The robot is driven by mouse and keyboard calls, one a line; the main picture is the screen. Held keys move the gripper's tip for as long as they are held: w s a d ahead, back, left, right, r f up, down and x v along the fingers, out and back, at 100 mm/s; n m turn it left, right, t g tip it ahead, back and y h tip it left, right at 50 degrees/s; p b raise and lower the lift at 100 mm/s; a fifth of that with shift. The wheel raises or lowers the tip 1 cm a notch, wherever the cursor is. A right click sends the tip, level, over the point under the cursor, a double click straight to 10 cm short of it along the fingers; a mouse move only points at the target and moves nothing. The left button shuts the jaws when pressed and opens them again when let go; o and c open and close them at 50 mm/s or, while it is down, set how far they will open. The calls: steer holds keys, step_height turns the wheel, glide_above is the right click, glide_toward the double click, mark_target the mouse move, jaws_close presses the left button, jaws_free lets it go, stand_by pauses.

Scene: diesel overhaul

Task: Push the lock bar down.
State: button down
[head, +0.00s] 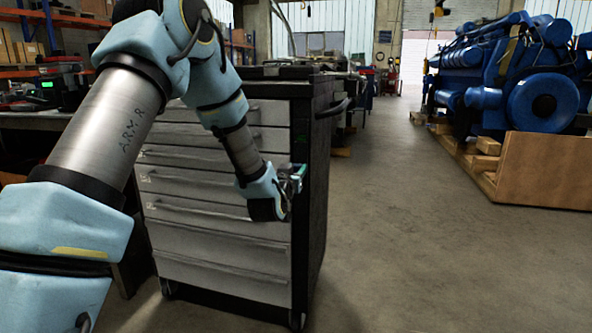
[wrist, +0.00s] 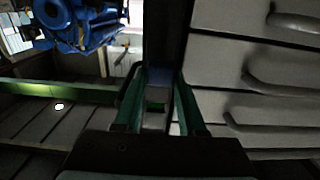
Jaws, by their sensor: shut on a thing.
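The drawer cabinet (head: 215,245) stands in the middle of the head view, with grey drawer fronts and a dark frame. My gripper (head: 296,177) is at the right front edge of the cabinet, around mid-height. In the wrist view my gripper (wrist: 158,100) has two green fingers, one on each side of a small grey-blue piece (wrist: 157,76), which appears to be part of the lock bar. A dark upright strip (wrist: 165,30) runs on beyond it, beside the drawer fronts. The fingers are closed on this piece. The rest of the lock bar is hard to make out against the dark frame.
Drawer handles (head: 200,243) stick out left of my gripper. A push handle (head: 335,108) juts from the cabinet's upper right side. A blue engine (head: 520,80) stands on wooden supports at the right. The floor (head: 420,250) right of the cabinet is clear.

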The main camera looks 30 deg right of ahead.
step_height(320, 180, down, 3)
steer(key=shift+r+b, duration=0.15)
steer(key=shift+b, duration=1.05)
steer(key=shift+c, duration=2.4)
jaws_free()
steer(key=v, duration=1)
steer(key=shift+s+a, duration=0.3)
